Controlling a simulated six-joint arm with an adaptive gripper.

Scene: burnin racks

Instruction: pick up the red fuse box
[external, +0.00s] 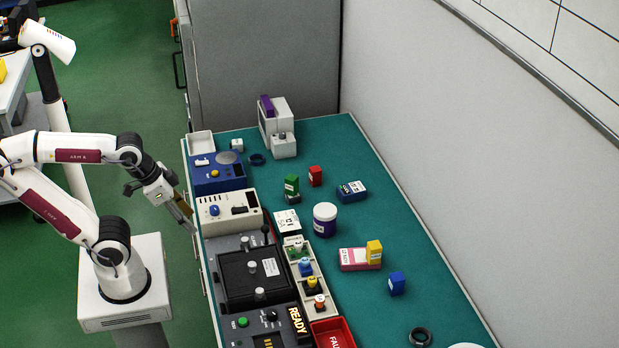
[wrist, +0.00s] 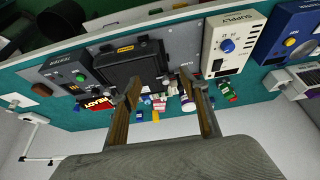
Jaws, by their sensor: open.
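The red fuse box (external: 316,176) is a small upright red block on the green bench top, right of a green block (external: 292,184) and left of a blue-and-white box (external: 352,191). My gripper (external: 188,214) is beyond the bench's left edge in the external view, well apart from the fuse box. Its two brown fingers are spread with nothing between them, as the wrist view (wrist: 160,88) shows. In the wrist view the bench appears tilted and far off, and I cannot clearly make out the fuse box there.
The supply unit (external: 229,210), the blue unit (external: 218,175) and a black fixture (external: 252,275) line the bench's left side, between my gripper and the blocks. A purple-and-white jar (external: 324,220) stands in front of the fuse box. The far right bench top is clear.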

